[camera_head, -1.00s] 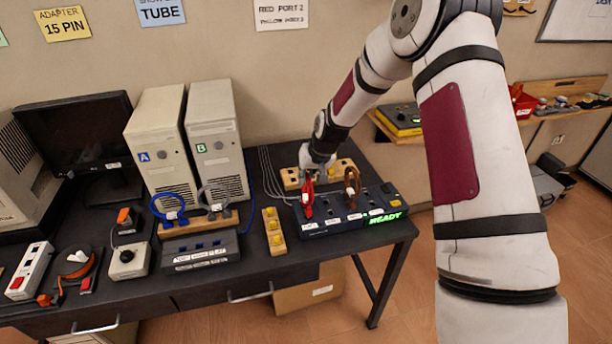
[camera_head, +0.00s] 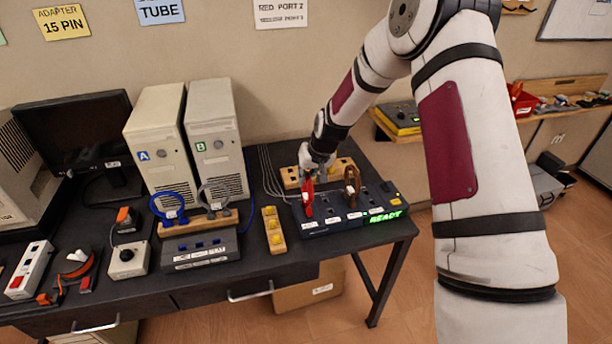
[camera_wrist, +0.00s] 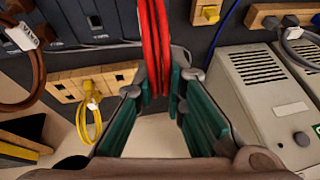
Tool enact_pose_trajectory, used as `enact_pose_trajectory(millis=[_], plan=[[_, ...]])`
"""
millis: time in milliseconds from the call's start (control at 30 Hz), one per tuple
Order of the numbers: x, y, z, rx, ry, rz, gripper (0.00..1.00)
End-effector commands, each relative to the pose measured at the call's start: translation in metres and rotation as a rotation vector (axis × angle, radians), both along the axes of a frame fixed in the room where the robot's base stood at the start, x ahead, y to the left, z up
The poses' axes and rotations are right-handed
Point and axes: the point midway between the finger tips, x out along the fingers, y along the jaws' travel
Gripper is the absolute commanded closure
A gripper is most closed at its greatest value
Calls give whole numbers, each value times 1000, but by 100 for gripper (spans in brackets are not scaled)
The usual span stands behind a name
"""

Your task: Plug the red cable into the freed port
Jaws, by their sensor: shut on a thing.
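The red cable (camera_head: 308,198) stands over the left end of the dark port box (camera_head: 313,228), by its leftmost label; I cannot tell whether its plug is seated. My gripper (camera_head: 316,170) is at the top of the cable's loop. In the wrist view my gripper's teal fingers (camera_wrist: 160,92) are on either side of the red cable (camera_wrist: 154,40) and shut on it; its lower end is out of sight. The brown cable (camera_head: 351,188) stands in the box to the right, with a dark port between it and the red one. The box display (camera_head: 385,217) glows green with READY.
A wooden block (camera_head: 290,180) stands behind the box; the wrist view shows a yellow cable (camera_wrist: 90,115) on it. Tower B (camera_head: 213,130) and a blue cable (camera_head: 170,207) are farther left.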

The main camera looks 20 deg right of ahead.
Motion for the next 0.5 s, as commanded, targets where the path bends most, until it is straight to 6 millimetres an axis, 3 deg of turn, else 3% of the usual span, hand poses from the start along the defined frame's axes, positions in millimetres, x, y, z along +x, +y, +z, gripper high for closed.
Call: enact_pose_trajectory(millis=[500], plan=[[0, 1, -5, 0, 0, 0, 100]])
